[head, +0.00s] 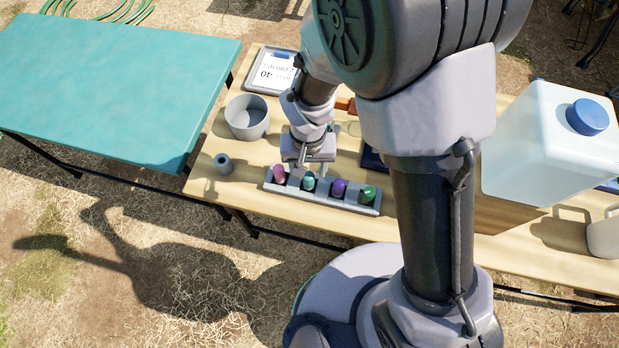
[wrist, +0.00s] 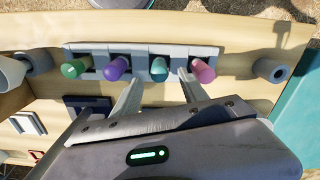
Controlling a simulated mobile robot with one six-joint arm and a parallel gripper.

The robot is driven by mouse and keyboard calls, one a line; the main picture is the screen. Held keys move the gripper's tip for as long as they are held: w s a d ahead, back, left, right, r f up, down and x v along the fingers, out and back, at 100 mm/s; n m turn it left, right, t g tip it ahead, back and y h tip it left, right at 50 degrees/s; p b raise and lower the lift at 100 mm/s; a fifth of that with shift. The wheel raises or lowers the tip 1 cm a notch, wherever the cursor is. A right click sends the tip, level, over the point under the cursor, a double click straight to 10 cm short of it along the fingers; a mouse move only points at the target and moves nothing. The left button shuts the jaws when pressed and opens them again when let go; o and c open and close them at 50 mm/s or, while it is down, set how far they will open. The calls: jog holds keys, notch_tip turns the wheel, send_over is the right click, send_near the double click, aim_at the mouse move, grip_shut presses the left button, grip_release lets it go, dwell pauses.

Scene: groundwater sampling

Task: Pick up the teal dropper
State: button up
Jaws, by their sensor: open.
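The teal dropper (head: 308,182) sits in a grey rack (head: 325,198), second from the left in the head view. In the wrist view the teal dropper (wrist: 159,69) lies between the pink and purple ones. My gripper (head: 303,163) is over the rack's back side. In the wrist view my gripper (wrist: 160,77) is open, with one finger to either side of the teal dropper's line. The fingers are empty. Whether the tips are level with the dropper or above it, I cannot tell.
A pink dropper (head: 279,173), a purple dropper (head: 338,187) and a green dropper (head: 369,193) share the rack. A grey cylinder (head: 224,163) and grey bowl (head: 247,117) stand left. A large container (head: 550,140) stands right. A teal table (head: 110,85) adjoins at left.

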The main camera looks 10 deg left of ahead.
aim_at(309, 175)
notch_tip(309, 175, down, 6)
jog(key=b, duration=0.2)
jog(key=shift+r+b, duration=0.25)
jog(key=shift+b, duration=0.15)
jog(key=shift+r, duration=0.15)
grip_shut()
